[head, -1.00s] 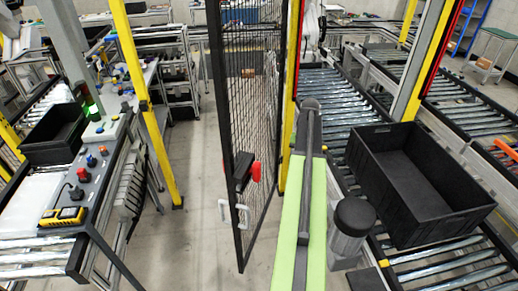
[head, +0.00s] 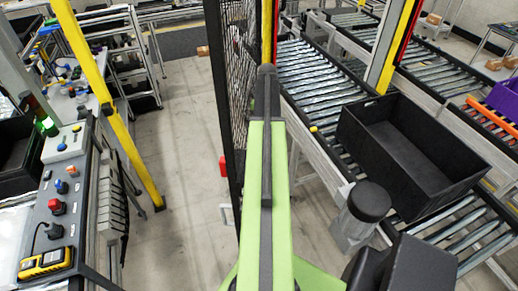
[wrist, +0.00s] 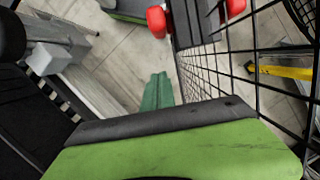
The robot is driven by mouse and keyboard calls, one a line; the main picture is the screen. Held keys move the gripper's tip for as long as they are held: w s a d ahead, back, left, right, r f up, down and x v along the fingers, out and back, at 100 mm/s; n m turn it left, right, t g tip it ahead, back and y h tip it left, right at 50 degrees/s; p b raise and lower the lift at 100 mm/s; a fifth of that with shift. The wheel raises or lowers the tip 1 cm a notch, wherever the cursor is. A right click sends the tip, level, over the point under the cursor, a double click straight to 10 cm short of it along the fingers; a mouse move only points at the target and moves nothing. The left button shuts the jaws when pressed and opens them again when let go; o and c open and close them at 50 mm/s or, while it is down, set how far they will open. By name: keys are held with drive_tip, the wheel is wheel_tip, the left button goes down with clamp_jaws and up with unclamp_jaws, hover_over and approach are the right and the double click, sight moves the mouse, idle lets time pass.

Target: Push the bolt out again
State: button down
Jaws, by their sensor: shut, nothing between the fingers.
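The bolt's black lock body (wrist: 190,22) is on the mesh gate (wrist: 215,75) in the wrist view, near the top edge. A red knob (wrist: 156,20) shows on its left and a second red part (wrist: 236,7) on its right. How far the bolt is slid cannot be told. My gripper (wrist: 159,80) shows as dark green fingers, shut and empty, below the lock body and apart from it in the picture. In the head view the gate (head: 230,60) is nearly edge-on and a red part (head: 223,165) shows at its left; my arm hides much of it.
A yellow post (head: 267,35) stands by the gate. On the right, a black crate (head: 480,158) sits on a roller conveyor (head: 300,75). On the left is a control panel (head: 50,225) with buttons and a second yellow post (head: 110,120). Bare floor (head: 185,130) lies between.

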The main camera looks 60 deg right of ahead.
drive_tip(key=s+a+f+b, duration=0.2)
drive_tip(key=a+f+b, duration=0.3)
drive_tip(key=f+b, duration=0.4)
drive_tip(key=shift+s+a+f, duration=0.3)
drive_tip(key=shift+s+a, duration=0.05)
drive_tip(key=a, duration=0.1)
drive_tip(key=s+a, duration=0.1)
drive_tip(key=a, duration=0.1)
drive_tip(key=s+a, duration=0.1)
drive_tip(key=a, duration=0.1)
drive_tip(key=shift+s, duration=0.2)
drive_tip(key=shift+w+d+f, duration=0.1)
drive_tip(key=shift+d, duration=0.1)
drive_tip(key=shift+a, duration=0.1)
